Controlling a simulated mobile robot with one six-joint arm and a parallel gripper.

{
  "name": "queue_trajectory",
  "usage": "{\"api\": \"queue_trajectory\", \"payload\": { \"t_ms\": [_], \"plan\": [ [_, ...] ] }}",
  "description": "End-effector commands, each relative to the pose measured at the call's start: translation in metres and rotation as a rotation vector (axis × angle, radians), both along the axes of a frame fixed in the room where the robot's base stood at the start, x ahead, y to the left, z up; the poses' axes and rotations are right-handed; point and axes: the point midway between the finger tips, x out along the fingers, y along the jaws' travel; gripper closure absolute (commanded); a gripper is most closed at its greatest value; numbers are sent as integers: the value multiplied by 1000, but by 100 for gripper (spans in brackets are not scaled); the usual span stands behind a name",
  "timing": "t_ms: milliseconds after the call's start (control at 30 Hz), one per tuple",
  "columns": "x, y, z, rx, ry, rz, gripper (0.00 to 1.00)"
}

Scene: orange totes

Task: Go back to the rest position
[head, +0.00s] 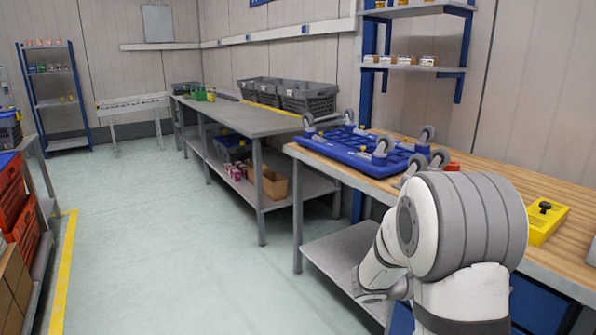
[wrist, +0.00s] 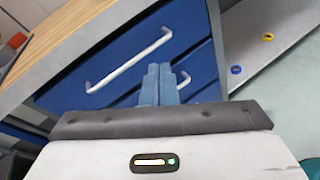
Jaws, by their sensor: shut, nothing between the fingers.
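My gripper (wrist: 158,84) shows in the wrist view with its two fingers together, shut and empty. It points toward a blue drawer front (wrist: 120,75) with pale bar handles under the wooden workbench. Whether the fingertips touch the drawer front I cannot tell. In the head view my white and grey arm stands at the lower right, folded in front of the workbench (head: 555,190). The gripper itself is hidden there.
A blue wheeled dolly (head: 360,148) lies wheels up on the workbench, with a yellow box (head: 545,218) to the right. A long grey table (head: 240,118) holds grey crates (head: 308,98). Orange totes (head: 12,200) stand at far left. The floor between is clear.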

Motion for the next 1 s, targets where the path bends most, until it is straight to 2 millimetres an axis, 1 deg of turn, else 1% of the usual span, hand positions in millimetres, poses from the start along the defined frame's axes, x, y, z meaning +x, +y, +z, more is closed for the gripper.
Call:
{"api": "queue_trajectory", "payload": {
  "t_ms": [33, 67, 100, 167, 200, 267, 300, 367, 400, 467, 500, 600, 733, 833, 1000],
  "plan": [
    [-23, 3, 35, 79, -61, -74, 100],
    [-37, 6, 44, 128, -95, -120, 100],
    [-54, 11, 55, 197, -141, -181, 100],
    [-79, 21, 70, 299, -211, -270, 100],
    [-95, 29, 80, 369, -259, -329, 100],
    [-116, 43, 93, 476, -332, -415, 100],
    [-130, 54, 102, 547, -380, -471, 100],
    [-148, 71, 115, 657, -453, -555, 100],
    [-159, 84, 124, 730, -501, -610, 100],
    [-173, 104, 138, 843, -572, -692, 100],
    [-182, 118, 147, 917, -619, -746, 100],
    [-198, 150, 169, 1090, -720, -867, 100],
    [-209, 181, 190, 1259, -808, -988, 100],
    [-213, 195, 200, 1338, -846, -1043, 100],
    [-215, 202, 202, 1377, -864, -1076, 100]
  ]
}}
